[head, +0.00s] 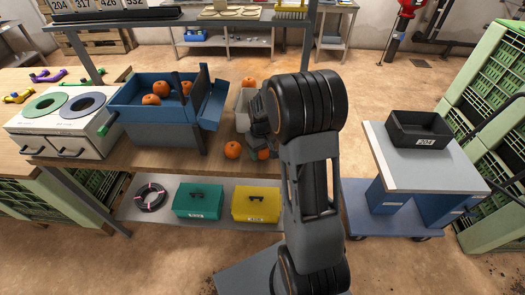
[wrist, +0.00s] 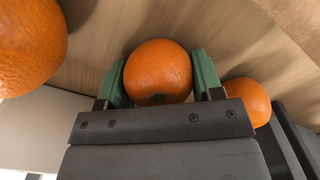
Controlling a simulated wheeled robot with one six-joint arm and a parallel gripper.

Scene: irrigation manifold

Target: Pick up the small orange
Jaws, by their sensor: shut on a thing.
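In the wrist view an orange (wrist: 158,68) sits between the two green fingers of my gripper (wrist: 160,82), which touch it on both sides. My gripper is shut on it, close over the wooden bench top. A second orange (wrist: 28,45) is close at the left edge, cut off by the frame. A third orange (wrist: 248,100) is at the right, partly behind the gripper body. In the head view my arm hides most of the gripper. One orange (head: 232,149) lies on the bench left of it, and another orange (head: 249,82) is farther back.
A blue bin (head: 160,128) with several oranges stands on the bench, left of my arm. A white unit with two round openings (head: 62,130) is farther left. A dark tray (head: 420,129) sits on a cart (head: 425,170) at the right. Teal and yellow boxes lie on the lower shelf.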

